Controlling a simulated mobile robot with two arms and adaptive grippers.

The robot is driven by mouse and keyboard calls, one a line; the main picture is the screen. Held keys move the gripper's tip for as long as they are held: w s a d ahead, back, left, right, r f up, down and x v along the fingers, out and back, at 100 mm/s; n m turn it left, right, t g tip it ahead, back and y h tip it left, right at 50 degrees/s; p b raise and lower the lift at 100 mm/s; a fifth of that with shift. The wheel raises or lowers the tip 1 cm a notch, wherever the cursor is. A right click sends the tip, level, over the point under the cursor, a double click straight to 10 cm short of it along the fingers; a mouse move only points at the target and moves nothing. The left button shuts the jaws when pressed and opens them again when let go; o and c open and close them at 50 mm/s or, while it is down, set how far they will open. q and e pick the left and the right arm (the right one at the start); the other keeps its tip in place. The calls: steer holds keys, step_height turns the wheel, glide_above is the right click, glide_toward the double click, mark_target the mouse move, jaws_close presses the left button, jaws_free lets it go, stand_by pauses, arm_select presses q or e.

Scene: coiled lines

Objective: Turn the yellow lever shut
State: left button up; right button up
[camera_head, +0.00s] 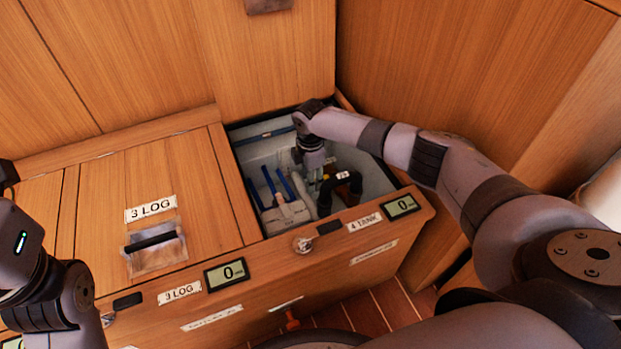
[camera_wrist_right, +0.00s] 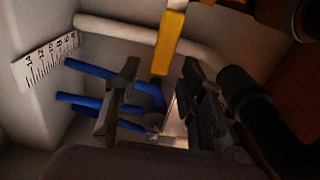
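The yellow lever (camera_wrist_right: 169,43) shows in the right wrist view as a flat bar running down from the top edge, its lower end near the gap between my right gripper's fingers. My right gripper (camera_wrist_right: 160,72) is open, with one dark finger on either side of that gap. I cannot tell whether a finger touches the lever. In the head view my right arm reaches down into the open locker, and its gripper (camera_head: 315,168) is low inside, with fingertips unclear. The lever is not visible there. My left arm is at the left edge; its gripper is out of view.
Blue pipes (camera_wrist_right: 90,69), a white hose (camera_wrist_right: 140,32), a black elbow pipe (camera_wrist_right: 245,95) and a ruler strip (camera_wrist_right: 47,60) surround the gripper. The open locker's wooden front edge (camera_head: 345,235) carries a display (camera_head: 401,206). A closed wooden lid (camera_head: 190,190) lies to its left.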

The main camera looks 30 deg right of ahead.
steer(key=shift+w+f+m+b, duration=0.2)
steer(key=shift+w+m+b, duration=0.1)
steer(key=shift+b, duration=0.8)
steer(key=shift+r, duration=0.25)
step_height(320, 180, up, 17)
steer(key=p, duration=1.8)
steer(key=shift+r, duration=0.15)
steer(key=shift+r, duration=0.1)
